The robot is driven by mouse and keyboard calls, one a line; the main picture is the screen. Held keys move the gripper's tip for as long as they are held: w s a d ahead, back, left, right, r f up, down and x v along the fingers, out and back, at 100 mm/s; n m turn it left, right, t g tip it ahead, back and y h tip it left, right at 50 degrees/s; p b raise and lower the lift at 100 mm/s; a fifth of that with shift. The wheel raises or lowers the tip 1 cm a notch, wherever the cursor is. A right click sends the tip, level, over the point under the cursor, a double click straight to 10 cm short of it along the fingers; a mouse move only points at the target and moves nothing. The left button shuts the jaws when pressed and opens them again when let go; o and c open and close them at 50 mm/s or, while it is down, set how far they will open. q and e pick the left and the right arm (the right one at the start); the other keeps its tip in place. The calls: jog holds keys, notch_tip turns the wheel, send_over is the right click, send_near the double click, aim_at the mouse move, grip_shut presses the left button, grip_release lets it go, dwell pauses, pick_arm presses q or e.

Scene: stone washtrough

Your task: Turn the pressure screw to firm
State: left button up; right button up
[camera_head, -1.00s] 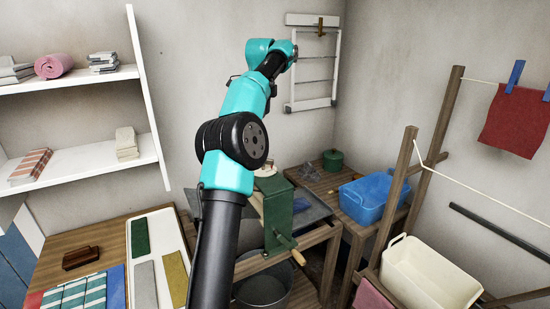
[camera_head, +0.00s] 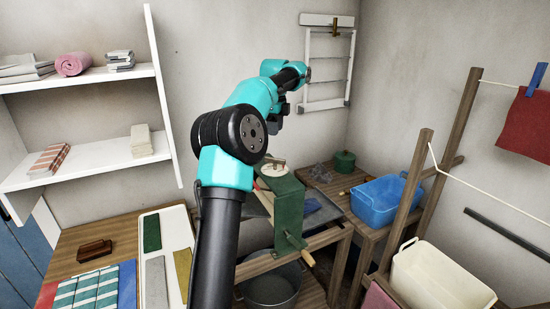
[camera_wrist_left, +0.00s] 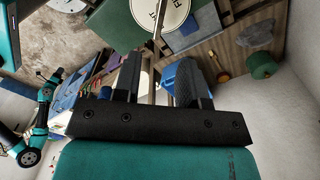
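The green mangle (camera_head: 289,208) stands on a wooden bench in the head view. On its top is a pale round dial (camera_head: 270,170) with the small handle of the pressure screw (camera_head: 277,162) on it. In the left wrist view the dial (camera_wrist_left: 160,12) is cut by the top edge, shows dark lettering, and has a thin bar across it. My left gripper (camera_wrist_left: 158,66) is open and empty, its two dark fingers apart, away from the dial and touching nothing visible. In the head view its fingers are not clear.
A blue tub (camera_head: 378,202) and a green pot (camera_head: 344,161) stand right of the mangle. A metal bucket (camera_head: 270,289) is below it. A wooden drying frame (camera_head: 410,195) and cream basket (camera_head: 438,280) are at right. Shelves (camera_head: 90,167) stand at left.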

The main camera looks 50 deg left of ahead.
aim_at(275, 161)
pick_arm(q)
notch_tip(275, 161, down, 12)
jog(key=shift+r, duration=0.25)
dwell(0.3)
grip_shut()
